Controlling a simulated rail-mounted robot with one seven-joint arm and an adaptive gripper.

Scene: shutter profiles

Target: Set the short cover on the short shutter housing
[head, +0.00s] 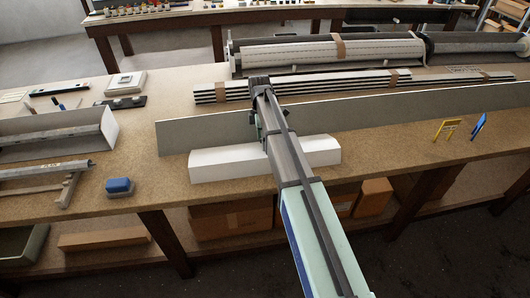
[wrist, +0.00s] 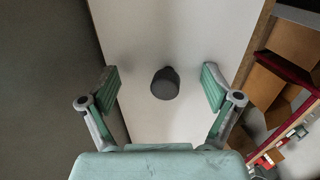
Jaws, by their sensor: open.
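A long white box-shaped piece, which looks like the short cover (head: 225,164), lies along the front of the workbench. In the wrist view its white face (wrist: 190,35) fills the middle, with a dark round knob (wrist: 165,84) on it. My gripper (wrist: 160,87) is open, one finger on each side of the knob, with gaps on both sides. Whether the fingertips reach down to the knob's height I cannot tell. In the head view my arm hides most of the gripper and the middle of the cover. An open grey trough, apparently the short shutter housing (head: 108,132), stands at the left, partly out of frame.
A long grey panel (head: 350,115) stands behind the cover. Bundled slats (head: 310,86) and a rolled shutter (head: 330,52) lie farther back. A blue block (head: 119,186) sits at the front left. Yellow (head: 446,128) and blue (head: 479,126) pieces stand at the right. Cardboard boxes (head: 375,197) are below.

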